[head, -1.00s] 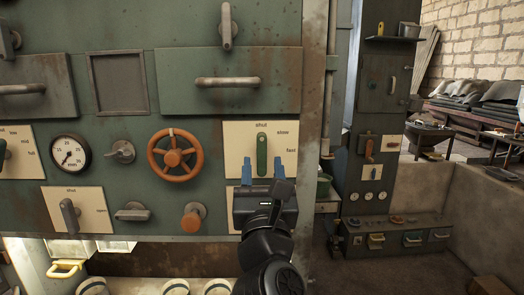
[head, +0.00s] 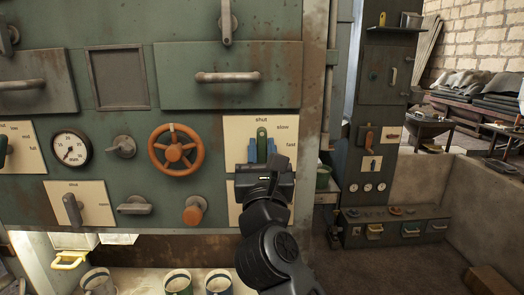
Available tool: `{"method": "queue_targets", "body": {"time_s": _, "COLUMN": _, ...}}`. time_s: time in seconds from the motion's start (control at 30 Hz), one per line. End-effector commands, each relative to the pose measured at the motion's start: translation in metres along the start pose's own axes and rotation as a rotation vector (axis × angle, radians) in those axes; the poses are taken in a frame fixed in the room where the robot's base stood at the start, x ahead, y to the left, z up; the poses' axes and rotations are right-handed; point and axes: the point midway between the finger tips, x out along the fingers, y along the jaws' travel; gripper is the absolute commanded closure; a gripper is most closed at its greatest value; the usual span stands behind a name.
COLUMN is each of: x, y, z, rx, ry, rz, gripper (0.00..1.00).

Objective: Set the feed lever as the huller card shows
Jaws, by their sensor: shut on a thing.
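The lever's lower part is hidden behind my gripper. I cannot make out a huller card in this view.
Left of the lever are an orange handwheel (head: 176,149), an orange knob (head: 194,210), a gauge (head: 70,147) and grey handles. A drawer (head: 228,76) is above. Cups stand below. A second cabinet (head: 380,100) stands at right, with open floor before it.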

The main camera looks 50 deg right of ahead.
Motion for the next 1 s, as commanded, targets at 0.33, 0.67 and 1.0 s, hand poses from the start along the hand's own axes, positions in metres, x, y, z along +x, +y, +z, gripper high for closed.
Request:
{"method": "queue_targets", "body": {"time_s": 0.33, "x": -0.0004, "y": 0.0002, "z": -0.0003, "rx": 0.007, "ry": 0.0, "rz": -0.003, "gripper": 1.0}}
{"method": "queue_targets", "body": {"time_s": 0.67, "x": -0.0016, "y": 0.0006, "z": -0.0023, "rx": 0.137, "ry": -0.002, "rz": -0.055, "gripper": 1.0}}
{"method": "queue_targets", "body": {"time_s": 1.0, "x": -0.0018, "y": -0.0002, "z": -0.0026, "rx": 0.401, "ry": -0.003, "rz": -0.163, "gripper": 1.0}}
